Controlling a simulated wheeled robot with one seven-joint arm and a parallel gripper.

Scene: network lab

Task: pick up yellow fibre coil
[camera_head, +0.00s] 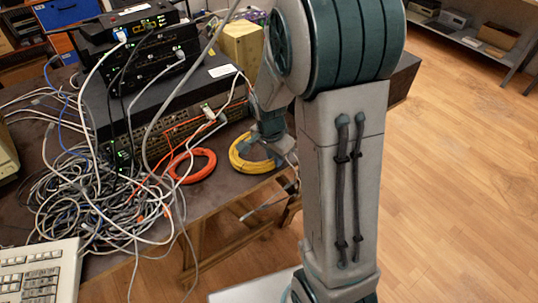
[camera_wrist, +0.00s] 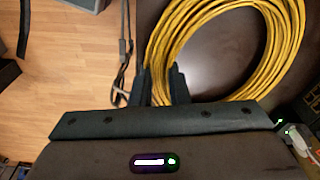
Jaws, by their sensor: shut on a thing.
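The yellow fibre coil (camera_head: 237,161) lies near the front edge of the dark table in the head view, partly hidden by my arm. In the wrist view the coil (camera_wrist: 285,45) fills the top right as a large ring of many strands. My gripper (camera_wrist: 161,82) has its two dark fingers on either side of the coil's left side and is shut on those strands. In the head view my gripper (camera_head: 268,148) points down at the coil's right part, its fingertips hard to make out. I cannot tell if the coil is clear of the table.
An orange coil (camera_head: 192,166) lies just left of the yellow one. Tangled grey cables (camera_head: 90,195) cover the left of the table (camera_head: 228,188). Stacked network gear (camera_head: 165,95) stands behind. A keyboard (camera_head: 40,272) is at the lower left. Wooden floor (camera_head: 460,150) on the right is open.

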